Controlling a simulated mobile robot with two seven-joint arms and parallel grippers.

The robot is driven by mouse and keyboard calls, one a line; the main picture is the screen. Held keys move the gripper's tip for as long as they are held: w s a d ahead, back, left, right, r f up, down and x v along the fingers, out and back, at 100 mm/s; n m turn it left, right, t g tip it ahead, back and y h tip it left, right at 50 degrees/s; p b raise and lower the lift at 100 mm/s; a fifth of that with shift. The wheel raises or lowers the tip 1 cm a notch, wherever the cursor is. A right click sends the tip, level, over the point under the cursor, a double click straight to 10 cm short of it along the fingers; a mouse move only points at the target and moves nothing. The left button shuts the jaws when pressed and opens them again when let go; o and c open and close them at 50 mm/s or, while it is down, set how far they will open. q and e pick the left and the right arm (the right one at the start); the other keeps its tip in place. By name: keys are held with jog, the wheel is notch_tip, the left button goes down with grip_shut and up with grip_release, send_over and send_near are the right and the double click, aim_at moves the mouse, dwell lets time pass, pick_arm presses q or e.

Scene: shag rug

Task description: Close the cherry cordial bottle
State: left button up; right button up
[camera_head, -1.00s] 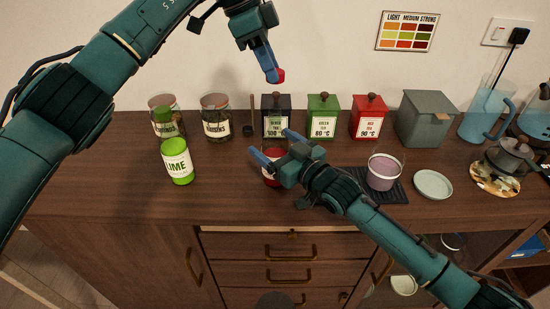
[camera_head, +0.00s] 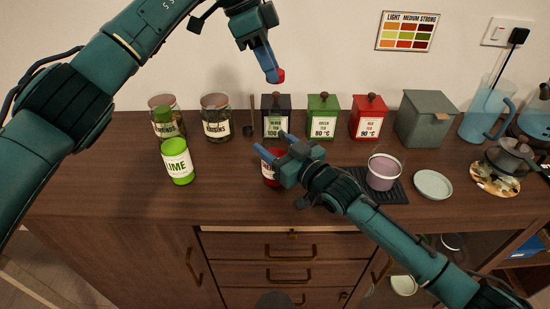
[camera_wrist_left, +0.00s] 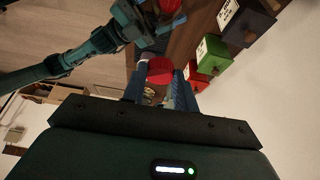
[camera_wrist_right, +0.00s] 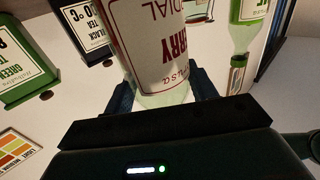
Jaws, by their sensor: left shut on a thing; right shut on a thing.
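The cherry cordial bottle (camera_head: 268,177) stands on the counter, mostly hidden behind my right gripper (camera_head: 271,144) in the head view. Its white label with dark red lettering fills the middle of the right wrist view (camera_wrist_right: 160,45). My right gripper is shut on the bottle, with one finger on either side. My left gripper (camera_head: 273,73) is high above the counter, shut on a red cap (camera_head: 281,75). The red cap also shows between the fingers in the left wrist view (camera_wrist_left: 160,68). The bottle's mouth is hidden in the head view.
A lime bottle (camera_head: 178,163) with a green cap stands to the left. Two jars, including the raisins jar (camera_head: 216,118), and black, green and red tea tins (camera_head: 369,118) line the back. A pink-filled cup (camera_head: 383,172) and a pale saucer (camera_head: 433,184) are at right.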

jog(key=shift+c, duration=0.6)
pick_arm(q)
send_over(274, 110)
jog(key=a, duration=0.1)
jog(key=shift+s+f, duration=0.15)
jog(key=shift+f, duration=2.35)
jog(key=shift+f, duration=0.9)
jog(key=shift+f, duration=0.6)
pick_arm(e)
grip_shut()
pick_arm(q)
jog(key=m, duration=0.1)
jog(key=m+g, duration=0.1)
jog(key=m, duration=0.2)
jog(key=shift+w+d+m+g, duration=0.15)
jog(key=shift+w+m+g, duration=0.15)
jog(key=shift+g, duration=0.1)
jog(key=shift+m+g+y, duration=0.3)
jog(key=shift+m+g, duration=0.1)
jog(key=shift+m, duration=0.6)
